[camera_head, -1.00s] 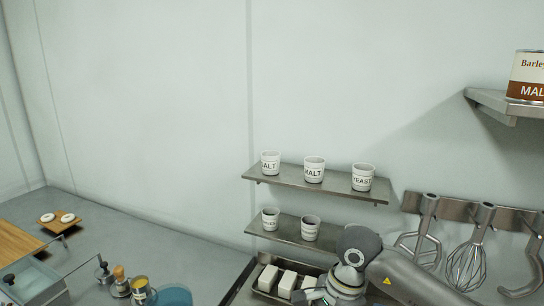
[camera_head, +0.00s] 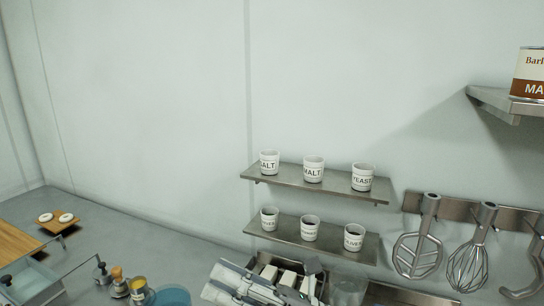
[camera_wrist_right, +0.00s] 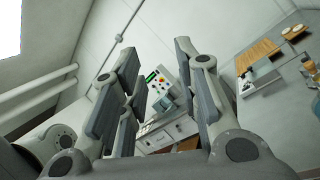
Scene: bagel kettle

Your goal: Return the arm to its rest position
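My right gripper (camera_head: 232,283) shows at the bottom middle of the head view, in front of the metal tray of white blocks below the shelves. In the right wrist view its two fingers (camera_wrist_right: 158,58) are spread wide apart with nothing between them. My left gripper is not in either view.
Two wall shelves carry labelled white cups: the upper shelf (camera_head: 330,188) and the lower shelf (camera_head: 285,234). The tray (camera_head: 256,262) is partly hidden by my right gripper. Utensils, including a whisk (camera_head: 467,265), hang at right. Small jars (camera_head: 120,283) and a blue bowl (camera_head: 172,296) stand lower left.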

